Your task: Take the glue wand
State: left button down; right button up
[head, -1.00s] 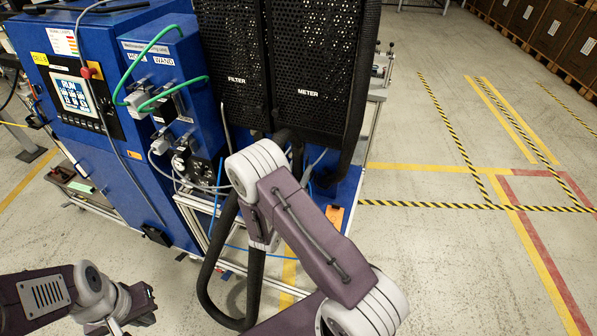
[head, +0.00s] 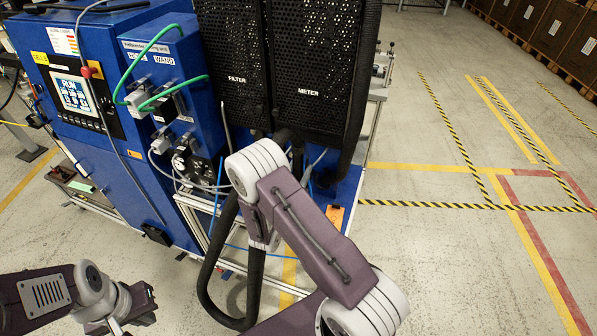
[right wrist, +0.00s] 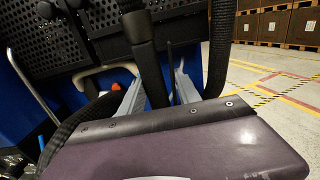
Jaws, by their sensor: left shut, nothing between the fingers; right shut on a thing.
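In the right wrist view, my right gripper (right wrist: 158,84) has its two grey fingers on either side of a black, upright handle-like part (right wrist: 147,62). The gripper is shut on it, and I take this to be the glue wand. Its lower end is hidden by the gripper body. In the head view, my right arm's wrist hides the fingers and most of the wand. My left gripper (head: 118,325) is at the bottom left edge of the head view, shut and empty, its fingertips hardly visible, away from the machine.
The blue machine (head: 110,165) with panel and green-ended cables stands at left. Black perforated covers marked FILTER (head: 232,60) and METER (head: 312,60) are behind the right arm. A thick black hose (head: 208,285) loops beside my right wrist. The floor at right is open.

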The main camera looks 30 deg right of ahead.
aim_at(299, 158)
jog(key=shift+r+p, duration=2)
jog(key=shift+r, duration=0.65)
jog(key=shift+f, duration=0.1)
